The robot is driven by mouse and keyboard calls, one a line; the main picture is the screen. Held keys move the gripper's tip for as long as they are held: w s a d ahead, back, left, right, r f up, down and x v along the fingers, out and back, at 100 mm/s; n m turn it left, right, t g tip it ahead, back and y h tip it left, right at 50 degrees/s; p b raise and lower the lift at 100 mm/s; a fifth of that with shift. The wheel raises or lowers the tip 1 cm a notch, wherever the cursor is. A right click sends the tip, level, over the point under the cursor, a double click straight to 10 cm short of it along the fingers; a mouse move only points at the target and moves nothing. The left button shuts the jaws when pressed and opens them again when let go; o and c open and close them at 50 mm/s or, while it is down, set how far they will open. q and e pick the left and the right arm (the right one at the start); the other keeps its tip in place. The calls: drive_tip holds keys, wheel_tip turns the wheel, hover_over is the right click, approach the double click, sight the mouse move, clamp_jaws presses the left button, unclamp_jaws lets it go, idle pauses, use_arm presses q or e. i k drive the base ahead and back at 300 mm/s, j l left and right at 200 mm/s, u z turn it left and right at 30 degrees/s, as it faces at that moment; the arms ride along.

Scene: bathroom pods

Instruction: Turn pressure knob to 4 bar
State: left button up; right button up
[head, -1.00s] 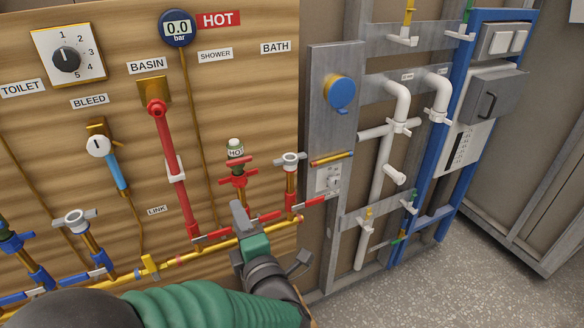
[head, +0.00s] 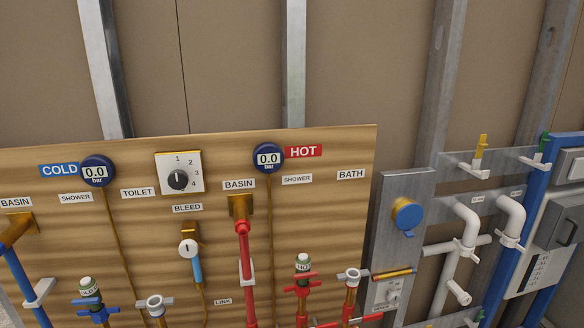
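The pressure knob (head: 178,180) is a black round dial on a square white plate (head: 166,162) in a wooden frame, mounted on the wooden board left of centre. Numbers 1 to 4 show around its right side; the setting of its pointer is too small to read surely. The cold gauge (head: 95,171) to its left reads 0.0 bar. The hot gauge (head: 268,158) to its right also reads 0.0 bar. Neither of my grippers is in view, and nothing touches the knob.
Below the knob are a white bleed dial (head: 189,248) and a red basin pipe (head: 245,270). Red and blue valves line the board's lower part. A metal frame with white pipes (head: 467,245) and a blue round cap (head: 407,214) stands at right. The space before the knob looks clear.

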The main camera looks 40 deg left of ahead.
sight(178, 180)
drive_tip(key=u, duration=1.85)
